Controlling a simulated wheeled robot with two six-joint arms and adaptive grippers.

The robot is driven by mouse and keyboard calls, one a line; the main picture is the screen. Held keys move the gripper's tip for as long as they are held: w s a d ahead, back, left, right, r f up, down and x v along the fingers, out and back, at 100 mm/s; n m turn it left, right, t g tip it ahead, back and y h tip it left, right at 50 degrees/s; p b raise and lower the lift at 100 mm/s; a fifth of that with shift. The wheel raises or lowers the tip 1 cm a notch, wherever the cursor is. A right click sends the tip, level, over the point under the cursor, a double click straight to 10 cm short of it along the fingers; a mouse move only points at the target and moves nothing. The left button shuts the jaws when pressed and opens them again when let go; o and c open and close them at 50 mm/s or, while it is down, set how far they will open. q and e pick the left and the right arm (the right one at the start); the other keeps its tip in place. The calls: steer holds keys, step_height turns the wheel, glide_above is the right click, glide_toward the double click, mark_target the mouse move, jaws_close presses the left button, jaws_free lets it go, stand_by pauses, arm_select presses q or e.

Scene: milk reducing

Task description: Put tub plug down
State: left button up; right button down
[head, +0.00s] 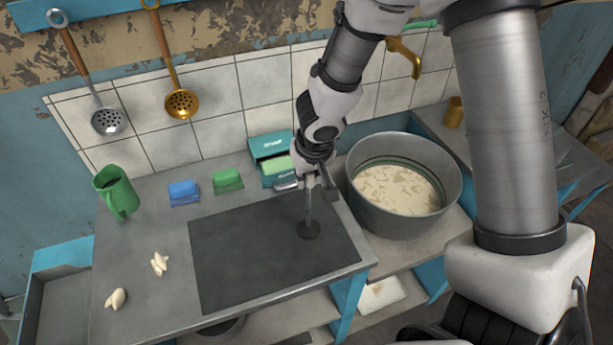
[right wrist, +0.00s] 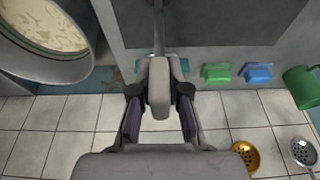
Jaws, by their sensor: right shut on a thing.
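The tub plug (head: 308,229) is a dark round disc on a thin upright grey rod. It is over the right part of the dark mat (head: 235,262) on the grey table; I cannot tell whether the disc touches the mat. My right gripper (head: 309,184) is shut on the top of the rod, above the disc. In the right wrist view the rod (right wrist: 159,40) runs up from between the fingers (right wrist: 159,85), and its disc end is out of frame. My left gripper is not in view.
A round metal tub (head: 402,222) with pale lumpy liquid stands right of the table. Behind the mat are a teal box (head: 268,146), a green block (head: 228,180), a blue block (head: 184,192) and a green mug (head: 117,192). Garlic-like pieces (head: 159,264) lie at left. The mat's left part is clear.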

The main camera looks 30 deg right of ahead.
steer(key=c, duration=1.3)
jaws_free()
steer(key=shift+w, duration=0.1)
steer(key=shift+o, duration=0.7)
steer(key=shift+w+f, duration=0.1)
steer(key=shift+w, duration=0.05)
steer(key=d+p+v, duration=0.1)
steer(key=p+v, duration=0.5)
steer(key=v, duration=0.6)
steer(key=shift+a+r, duration=0.25)
steer(key=shift+a, duration=0.25)
